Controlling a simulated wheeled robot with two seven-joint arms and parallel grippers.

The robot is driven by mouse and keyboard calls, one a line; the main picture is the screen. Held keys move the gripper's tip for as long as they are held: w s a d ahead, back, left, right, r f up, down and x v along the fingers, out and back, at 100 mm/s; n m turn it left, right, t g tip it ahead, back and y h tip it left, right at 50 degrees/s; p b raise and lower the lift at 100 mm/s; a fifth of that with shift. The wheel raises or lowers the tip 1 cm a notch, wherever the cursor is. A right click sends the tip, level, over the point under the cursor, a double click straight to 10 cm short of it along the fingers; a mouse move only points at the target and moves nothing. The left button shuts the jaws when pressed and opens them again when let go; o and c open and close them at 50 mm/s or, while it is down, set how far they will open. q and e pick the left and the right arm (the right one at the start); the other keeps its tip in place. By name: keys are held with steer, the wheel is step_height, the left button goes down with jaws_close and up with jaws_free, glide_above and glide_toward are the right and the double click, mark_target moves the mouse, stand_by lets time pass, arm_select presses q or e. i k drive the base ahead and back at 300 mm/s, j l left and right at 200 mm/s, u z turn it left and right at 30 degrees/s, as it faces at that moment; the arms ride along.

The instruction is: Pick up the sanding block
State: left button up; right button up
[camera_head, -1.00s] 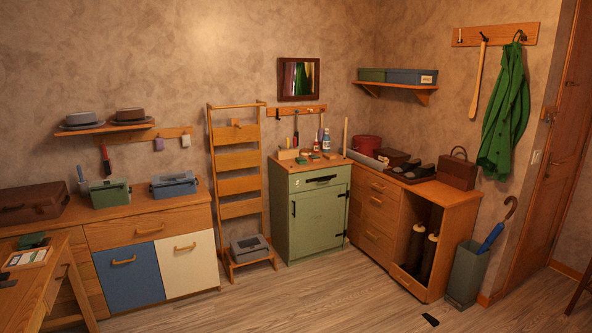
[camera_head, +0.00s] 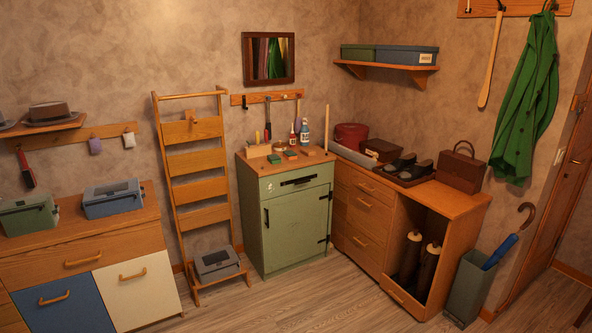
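Several small blocks lie on the wooden top of the green cabinet (camera_head: 290,221). One is a small green block (camera_head: 275,159) near the front left of the top. A second low block with a green top (camera_head: 290,155) lies just right of it. A small brown piece (camera_head: 308,152) lies further right. They are too small here to tell which one is the sanding block. Neither of my grippers is in view.
A pale wooden holder (camera_head: 258,150) and two bottles, one blue and white (camera_head: 304,132), stand around the blocks. A ladder-like rack (camera_head: 197,160) stands left of the cabinet, with a grey box (camera_head: 217,263) low on it. Floor (camera_head: 290,300) in front is clear.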

mark_target(307, 150)
steer(key=i+z, duration=0.15)
steer(key=i, duration=1.75)
